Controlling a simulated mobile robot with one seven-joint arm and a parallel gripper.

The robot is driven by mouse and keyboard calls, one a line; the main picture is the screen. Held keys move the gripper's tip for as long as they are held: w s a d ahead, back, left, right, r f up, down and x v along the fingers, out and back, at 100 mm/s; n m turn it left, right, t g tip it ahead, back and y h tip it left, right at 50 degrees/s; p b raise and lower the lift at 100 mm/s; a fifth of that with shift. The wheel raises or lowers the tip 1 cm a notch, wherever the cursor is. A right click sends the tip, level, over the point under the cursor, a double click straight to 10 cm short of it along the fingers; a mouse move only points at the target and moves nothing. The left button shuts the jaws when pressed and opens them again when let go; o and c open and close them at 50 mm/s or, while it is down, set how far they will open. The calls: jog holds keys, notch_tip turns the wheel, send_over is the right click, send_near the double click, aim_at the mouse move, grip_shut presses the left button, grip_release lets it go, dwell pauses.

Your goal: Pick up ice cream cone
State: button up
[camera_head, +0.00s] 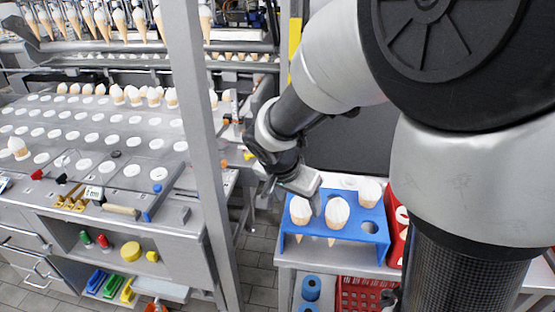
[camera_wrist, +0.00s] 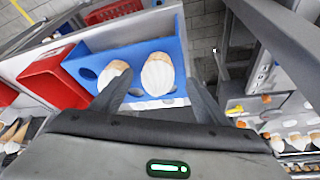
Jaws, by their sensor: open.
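In the head view a blue rack (camera_head: 290,243) holds three ice cream cones with white tops: one at front left (camera_head: 300,210), one at front middle (camera_head: 337,212) and one at back right (camera_head: 369,192). My gripper (camera_head: 311,200) is over the rack's left part, close to the front-left cone. In the wrist view my gripper (camera_wrist: 160,78) is open. One cone (camera_wrist: 157,75) shows between its fingertips, and a second cone (camera_wrist: 113,72) is partly behind the left finger. I cannot tell whether a finger touches a cone. The blue rack (camera_wrist: 172,45) lies beyond the fingers.
A red bin (camera_head: 398,240) is right of the rack, and a red crate (camera_head: 362,296) is below. A metal post (camera_head: 195,150) stands left of the rack. A machine table (camera_head: 100,140) with many round holes fills the left. The rack's front-right hole (camera_head: 370,227) is empty.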

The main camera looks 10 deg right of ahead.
aim_at(300, 220)
jog(key=x, duration=0.5)
jog(key=shift+d+r, duration=0.1)
jog(key=shift+d, duration=0.15)
jog(key=c, duration=0.8)
